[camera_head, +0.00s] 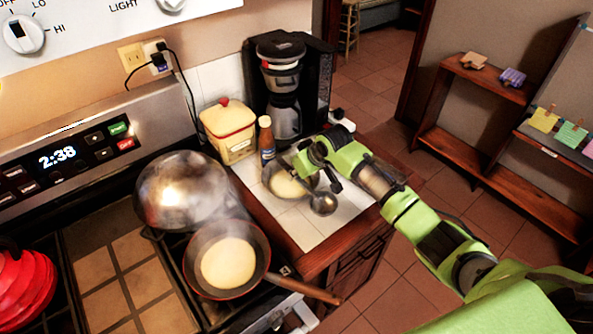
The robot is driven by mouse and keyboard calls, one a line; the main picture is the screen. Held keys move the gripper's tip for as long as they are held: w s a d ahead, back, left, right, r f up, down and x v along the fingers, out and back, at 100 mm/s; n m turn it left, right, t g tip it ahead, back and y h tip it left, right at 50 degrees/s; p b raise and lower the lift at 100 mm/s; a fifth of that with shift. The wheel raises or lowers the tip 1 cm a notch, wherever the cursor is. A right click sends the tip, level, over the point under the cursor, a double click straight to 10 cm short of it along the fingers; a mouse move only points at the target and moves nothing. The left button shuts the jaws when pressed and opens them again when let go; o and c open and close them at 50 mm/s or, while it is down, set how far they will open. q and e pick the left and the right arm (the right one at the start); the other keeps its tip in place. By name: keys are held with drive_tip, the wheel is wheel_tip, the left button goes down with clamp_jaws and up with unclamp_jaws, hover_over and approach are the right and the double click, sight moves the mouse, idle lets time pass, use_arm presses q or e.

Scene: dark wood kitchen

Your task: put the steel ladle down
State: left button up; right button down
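The steel ladle (323,204) is at the right part of the white tiled counter (306,233), its round bowl beside the mixing bowl (279,184). Its handle runs up-left toward my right gripper and is mostly hidden. My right gripper (316,182) is over the mixing bowl's right side, at the handle. The arm blocks the fingertips, so I cannot tell whether they close on the handle, or whether the ladle touches the counter. The mixing bowl holds pale batter. My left gripper is not in view.
A pan with a pancake (228,262) is on the stove at left. Bare tile lies in front of the bowl.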

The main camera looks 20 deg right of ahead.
sight(310, 189)
drive_tip(key=shift+f, duration=0.4)
drive_tip(key=c, duration=2)
unclamp_jaws()
drive_tip(key=shift+r, duration=0.6)
drive_tip(key=b+v, duration=0.2)
drive_tip(key=v, duration=0.9)
drive_tip(key=shift+s+d+r, duration=0.15)
drive_tip(key=shift+s+r, duration=0.1)
drive_tip(key=shift+s, duration=0.05)
